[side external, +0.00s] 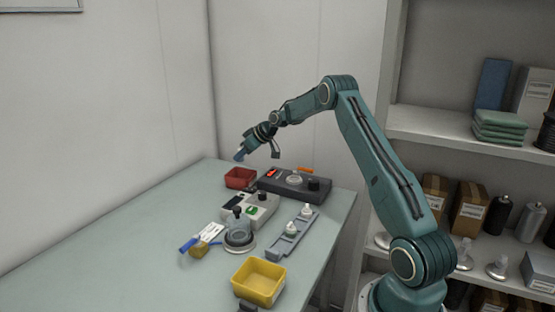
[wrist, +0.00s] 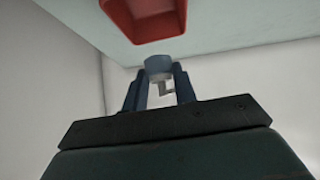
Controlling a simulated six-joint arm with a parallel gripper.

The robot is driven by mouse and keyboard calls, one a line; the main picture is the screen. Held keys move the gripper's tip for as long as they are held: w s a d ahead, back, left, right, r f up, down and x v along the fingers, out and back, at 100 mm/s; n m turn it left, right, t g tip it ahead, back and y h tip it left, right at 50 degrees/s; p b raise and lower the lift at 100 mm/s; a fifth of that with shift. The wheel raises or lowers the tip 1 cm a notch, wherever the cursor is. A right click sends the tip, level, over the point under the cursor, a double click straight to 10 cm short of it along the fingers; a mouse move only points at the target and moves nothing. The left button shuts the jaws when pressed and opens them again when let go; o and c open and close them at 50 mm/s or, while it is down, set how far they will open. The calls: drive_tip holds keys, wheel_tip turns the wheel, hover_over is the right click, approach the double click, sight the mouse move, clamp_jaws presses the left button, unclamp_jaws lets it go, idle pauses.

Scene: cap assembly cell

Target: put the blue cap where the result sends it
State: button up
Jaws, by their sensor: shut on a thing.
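My gripper (side external: 243,152) is raised above the far end of the table, near the red bin. It is shut on the blue cap (wrist: 158,63), which sits between the two fingertips in the wrist view. The cap also shows as a small blue shape (side external: 238,156) in the side view. The red bin (side external: 240,178) stands on the table below the gripper; in the wrist view its red wall (wrist: 112,12) lies just beyond the cap. A dark device (side external: 294,186) beside the bin shows a lit red-orange display. A yellow bin (side external: 258,281) stands at the near end.
A light-grey device (side external: 252,210) with a green display stands mid-table. The table's left part is clear.

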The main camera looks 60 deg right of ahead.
wheel_tip(320, 180, down, 5)
idle(0.3)
drive_tip(key=shift+f, duration=2.15)
drive_tip(key=shift+f, duration=0.35)
drive_tip(key=o, duration=0.4)
drive_tip(key=shift+r, duration=0.1)
drive_tip(key=shift+r, duration=0.35)
drive_tip(key=v, duration=1.2)
drive_tip(key=shift+f, duration=0.1)
